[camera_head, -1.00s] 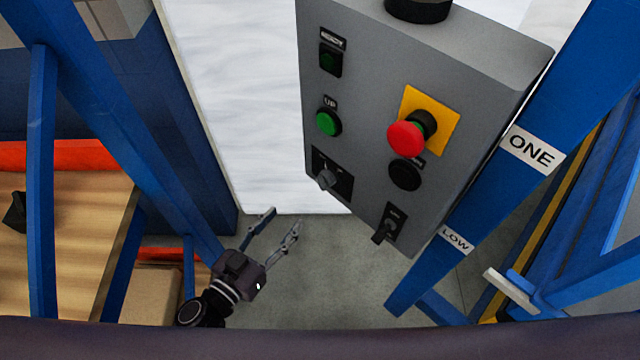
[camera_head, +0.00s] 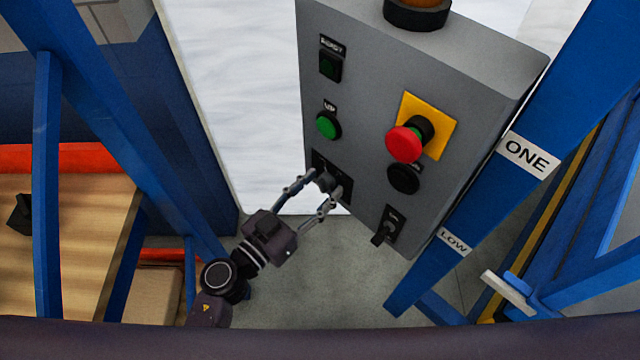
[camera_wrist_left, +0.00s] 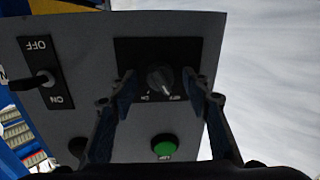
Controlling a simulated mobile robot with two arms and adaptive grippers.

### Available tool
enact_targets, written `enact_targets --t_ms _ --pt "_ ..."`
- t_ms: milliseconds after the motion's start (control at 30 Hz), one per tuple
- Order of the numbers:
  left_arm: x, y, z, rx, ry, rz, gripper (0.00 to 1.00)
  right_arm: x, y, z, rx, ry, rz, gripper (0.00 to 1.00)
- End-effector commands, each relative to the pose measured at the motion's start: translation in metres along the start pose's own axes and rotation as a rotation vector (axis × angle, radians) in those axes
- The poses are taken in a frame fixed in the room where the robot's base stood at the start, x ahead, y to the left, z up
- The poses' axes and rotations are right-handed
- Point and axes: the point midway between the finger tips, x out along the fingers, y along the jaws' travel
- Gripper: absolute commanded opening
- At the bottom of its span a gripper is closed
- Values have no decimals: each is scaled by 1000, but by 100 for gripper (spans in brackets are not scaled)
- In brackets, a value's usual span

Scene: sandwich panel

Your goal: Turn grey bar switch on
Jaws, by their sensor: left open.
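The grey bar switch (camera_head: 325,181) is a rotary knob on a black plate at the lower left of the grey control panel. In the left wrist view the knob (camera_wrist_left: 160,80) sits near the middle, with small, partly legible labels on its plate. My left gripper (camera_head: 320,188) is open at the plate, one finger on each side of the knob. In the left wrist view its fingertips (camera_wrist_left: 159,88) stand apart left and right of the knob; I cannot tell whether they touch it. My right gripper is not in view.
The panel (camera_head: 370,110) also carries a green button (camera_head: 327,125), a red mushroom button (camera_head: 404,144) on yellow, a black button (camera_head: 404,178) and a toggle switch (camera_head: 384,232) marked OFF and ON in the wrist view. Blue posts (camera_head: 500,165) flank the panel.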

Motion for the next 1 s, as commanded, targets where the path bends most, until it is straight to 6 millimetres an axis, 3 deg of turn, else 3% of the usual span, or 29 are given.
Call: enact_targets --t_ms 300,700,1000 --pt "4 0 0 0 0 0 44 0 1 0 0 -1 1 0" --pt "4 0 0 0 0 0 2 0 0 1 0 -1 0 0" --pt "3 0 1 43 2 1 2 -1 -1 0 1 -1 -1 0"
